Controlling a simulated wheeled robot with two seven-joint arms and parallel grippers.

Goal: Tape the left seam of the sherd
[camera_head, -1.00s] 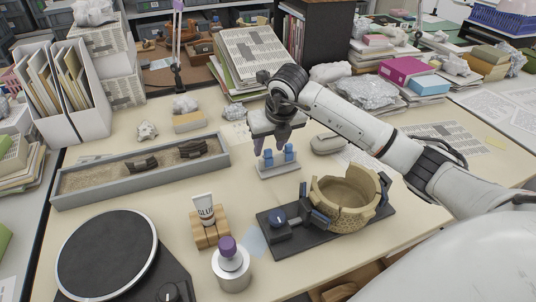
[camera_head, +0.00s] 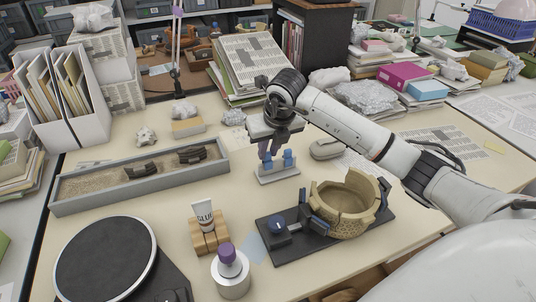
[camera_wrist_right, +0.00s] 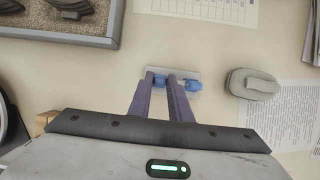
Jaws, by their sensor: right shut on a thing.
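My right gripper (camera_head: 267,151) is over a small pale stand (camera_head: 278,175) that carries two blue pieces, which look like tape. Its purple fingers are shut on the left blue piece (camera_wrist_right: 160,80), which is still at the stand. The right blue piece (camera_head: 288,157) is free beside it, also seen in the right wrist view (camera_wrist_right: 192,86). The tan, broken-rimmed bowl (camera_head: 345,224) sits in a dark holder (camera_head: 282,249) with a blue knob and blue clamps, right of and nearer than the stand. The seams are too small to tell apart. My left gripper is not in view.
A glue tube (camera_head: 204,217) stands in a wooden block, beside a purple-topped jar (camera_head: 230,278). A black turntable (camera_head: 105,262) is at front left. A sand tray (camera_head: 85,200) holds two dark sherds. A grey mouse-like object (camera_head: 326,150) lies right of the stand.

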